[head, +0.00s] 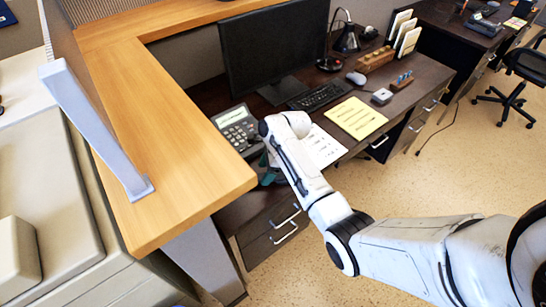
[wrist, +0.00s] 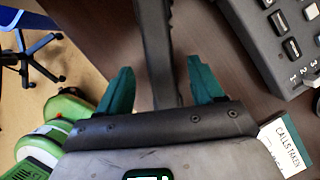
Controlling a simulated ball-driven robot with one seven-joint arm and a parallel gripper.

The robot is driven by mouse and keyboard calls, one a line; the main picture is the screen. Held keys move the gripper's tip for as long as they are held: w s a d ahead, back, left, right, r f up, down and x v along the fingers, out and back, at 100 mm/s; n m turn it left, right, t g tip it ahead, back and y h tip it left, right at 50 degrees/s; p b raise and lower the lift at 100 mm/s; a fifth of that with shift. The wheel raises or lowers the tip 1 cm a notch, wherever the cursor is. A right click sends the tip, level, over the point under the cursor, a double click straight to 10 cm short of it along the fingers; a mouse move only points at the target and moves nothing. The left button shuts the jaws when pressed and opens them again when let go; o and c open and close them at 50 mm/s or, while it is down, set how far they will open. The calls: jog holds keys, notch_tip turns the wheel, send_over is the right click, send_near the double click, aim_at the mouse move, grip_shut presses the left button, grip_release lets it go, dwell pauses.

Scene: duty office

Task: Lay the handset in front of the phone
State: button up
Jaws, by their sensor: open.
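The desk phone (head: 237,130) stands on the dark desk beside the wooden counter in the head view. Its keypad side fills the upper right of the wrist view (wrist: 285,45). A dark grey handset (wrist: 155,40) runs down the middle of the wrist view, to the left of the phone. My gripper (wrist: 160,85) is open, with one teal finger on each side of the handset and visible gaps between. I cannot tell whether the handset touches the desk. In the head view my gripper (head: 267,170) is partly hidden by my arm, and I cannot make out the handset there.
A "CALLS TAKEN" sheet (wrist: 285,145) lies close to my gripper's right. The wooden counter (head: 170,100) rises left of the phone. A monitor (head: 272,55), keyboard (head: 318,95) and yellow pad (head: 356,118) stand or lie farther right. Drawers (head: 275,230) are below the desk.

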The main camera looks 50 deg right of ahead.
jog(key=v, duration=0.9)
dwell(0.3)
